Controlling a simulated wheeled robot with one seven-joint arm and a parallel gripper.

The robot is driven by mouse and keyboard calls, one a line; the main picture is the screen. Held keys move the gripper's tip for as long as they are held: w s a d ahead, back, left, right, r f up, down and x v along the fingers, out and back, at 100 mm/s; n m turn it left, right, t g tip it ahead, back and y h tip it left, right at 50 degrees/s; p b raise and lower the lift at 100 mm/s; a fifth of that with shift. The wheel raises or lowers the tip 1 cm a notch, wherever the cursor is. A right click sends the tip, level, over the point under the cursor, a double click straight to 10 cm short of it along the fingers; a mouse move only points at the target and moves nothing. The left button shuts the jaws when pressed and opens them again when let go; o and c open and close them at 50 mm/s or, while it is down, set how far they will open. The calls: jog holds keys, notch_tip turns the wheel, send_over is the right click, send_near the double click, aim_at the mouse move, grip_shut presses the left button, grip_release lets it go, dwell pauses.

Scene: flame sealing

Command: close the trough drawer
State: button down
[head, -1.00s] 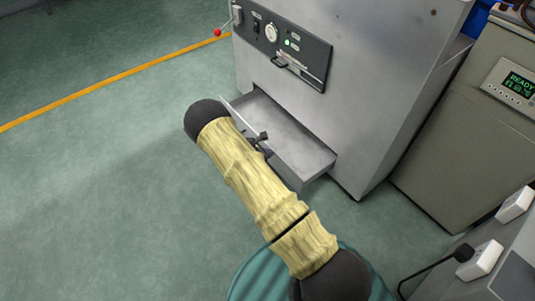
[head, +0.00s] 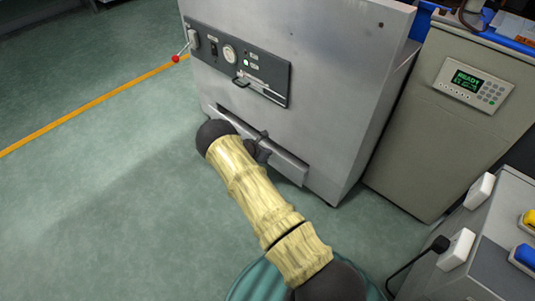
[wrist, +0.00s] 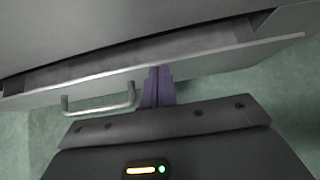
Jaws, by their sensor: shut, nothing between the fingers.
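The trough drawer (head: 289,168) is low in the front of the grey metal cabinet (head: 330,100). In the head view my gripper (head: 262,140) is partly hidden by my arm.
A control panel (head: 238,62) with a gauge and a red-knobbed lever (head: 176,58) is above the drawer. A beige unit with a READY display (head: 466,80) stands to the right. A grey bench unit (head: 490,250) is at the lower right. The floor at left is clear.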

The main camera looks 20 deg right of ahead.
dwell(0.4)
jog(key=a+f+p+v, duration=0.1)
jog(key=p+v, duration=0.5)
jog(key=v, duration=0.7)
jog(key=shift+s+a+f, duration=0.25)
jog(key=shift+s+f, duration=0.15)
jog(key=shift+f, duration=0.1)
jog(key=c, duration=2.2)
grip_release()
